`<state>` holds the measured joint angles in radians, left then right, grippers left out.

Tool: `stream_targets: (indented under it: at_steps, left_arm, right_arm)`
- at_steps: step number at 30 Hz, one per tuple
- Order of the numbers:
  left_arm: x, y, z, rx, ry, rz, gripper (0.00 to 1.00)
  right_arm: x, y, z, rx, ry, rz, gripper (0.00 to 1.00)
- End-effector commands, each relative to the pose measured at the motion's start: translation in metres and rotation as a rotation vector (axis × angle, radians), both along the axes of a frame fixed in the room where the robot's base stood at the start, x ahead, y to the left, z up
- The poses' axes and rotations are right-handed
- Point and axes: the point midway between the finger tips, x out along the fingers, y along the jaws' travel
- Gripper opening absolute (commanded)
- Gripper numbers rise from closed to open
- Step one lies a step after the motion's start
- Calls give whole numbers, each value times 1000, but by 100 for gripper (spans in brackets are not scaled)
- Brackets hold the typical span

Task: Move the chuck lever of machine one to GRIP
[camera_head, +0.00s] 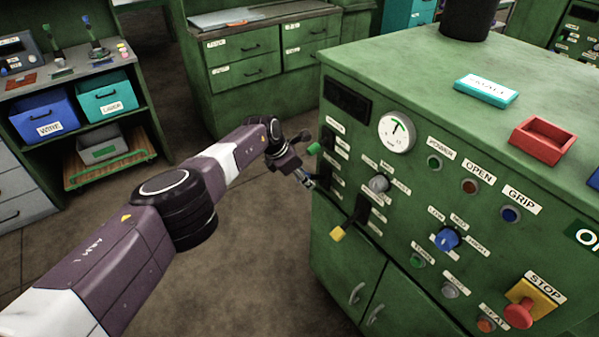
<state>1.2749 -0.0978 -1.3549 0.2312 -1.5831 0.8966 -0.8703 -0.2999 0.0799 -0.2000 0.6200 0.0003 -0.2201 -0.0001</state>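The green machine (400,225) stands at the right, its control panel facing left and toward me. Two levers stick out of slots at the panel's left: one with a green knob (314,149) above, one with a yellow knob (338,234) below. Their small labels are too blurred to read, so I cannot tell which is the chuck lever. My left gripper (306,180) is at the panel's left edge, just below the green knob and above the yellow one. Its fingers are small and dark; contact and opening are unclear. My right gripper is out of view.
A GRIP label (522,200) sits above a blue lamp (510,215). A red stop button (518,316) is at lower right. A red tray (543,142) and a teal box (486,91) lie on top. Open floor lies left of the machine; drawers (245,60) stand behind.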

Motion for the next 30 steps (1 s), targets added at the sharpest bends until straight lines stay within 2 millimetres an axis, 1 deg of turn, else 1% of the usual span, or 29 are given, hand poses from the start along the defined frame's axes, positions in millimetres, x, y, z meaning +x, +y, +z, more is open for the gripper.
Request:
stream_targets:
  at_steps: [9,17,18,23,30]
  left_arm:
    - [0,5,11,0,-5,-2,41]
    - [-9,10,21,3,0,-3,41]
    - [-9,12,26,2,-2,-3,41]
    - [-16,17,41,1,-2,-2,41]
    - [-26,29,70,1,-3,-2,41]
  right_arm:
    - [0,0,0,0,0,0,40]
    - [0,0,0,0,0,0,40]
    - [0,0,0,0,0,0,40]
    - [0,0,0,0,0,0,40]
    - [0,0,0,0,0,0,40]
